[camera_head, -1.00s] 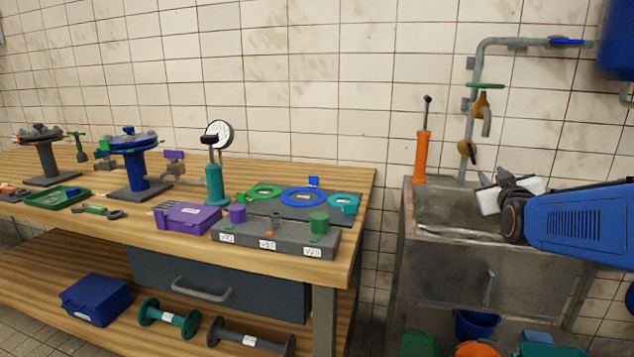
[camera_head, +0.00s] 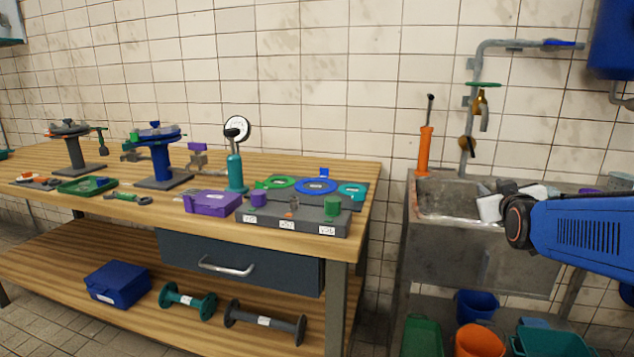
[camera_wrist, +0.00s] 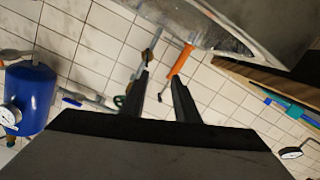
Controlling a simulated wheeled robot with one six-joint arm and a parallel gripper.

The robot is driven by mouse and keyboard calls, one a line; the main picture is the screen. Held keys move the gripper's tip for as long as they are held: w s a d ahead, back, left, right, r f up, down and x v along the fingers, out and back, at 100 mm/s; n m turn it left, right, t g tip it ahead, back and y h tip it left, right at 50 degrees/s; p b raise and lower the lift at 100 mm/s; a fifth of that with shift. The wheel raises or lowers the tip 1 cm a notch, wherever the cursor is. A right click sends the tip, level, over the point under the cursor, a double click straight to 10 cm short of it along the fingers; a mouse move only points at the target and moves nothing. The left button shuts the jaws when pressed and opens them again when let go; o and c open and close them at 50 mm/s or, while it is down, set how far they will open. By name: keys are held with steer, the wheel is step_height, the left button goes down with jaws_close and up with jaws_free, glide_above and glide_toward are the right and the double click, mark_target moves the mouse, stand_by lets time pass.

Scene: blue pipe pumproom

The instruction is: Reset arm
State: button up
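My gripper (camera_head: 498,196) is at the right in the head view, at the end of my blue arm, over or in front of the sink (camera_head: 445,212). In the wrist view my gripper (camera_wrist: 163,84) shows two dark fingers with a clear gap between them. I see nothing held in the gap; wall tiles and an orange hand pump (camera_wrist: 180,62) show beyond the fingers. A white piece near my gripper in the head view is too unclear to name.
The wooden workbench (camera_head: 120,215) at the left carries a purple box (camera_head: 211,202), valve stands and a grey block (camera_head: 292,218). A wall pipe with taps (camera_head: 470,110) rises behind the sink. A blue tank (camera_head: 614,40) hangs upper right. Several bins (camera_head: 478,340) stand below the sink.

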steer(key=s+a+f+g+y, duration=0.1)
steer(key=s+a+f+g, duration=0.2)
steer(key=s+f, duration=0.3)
steer(key=s+a+f+g+y, duration=0.1)
steer(key=s+a+f+g, duration=0.3)
steer(key=s, duration=1.1)
steer(key=s+a+f+m+g+y, duration=0.1)
steer(key=s+a+f+g+y, duration=0.1)
steer(key=s+a+f+g, duration=0.2)
steer(key=s+a+f, duration=0.3)
steer(key=s+f, duration=0.3)
steer(key=s, duration=0.1)
steer(key=shift+s+a, duration=0.2)
stand_by(4.6)
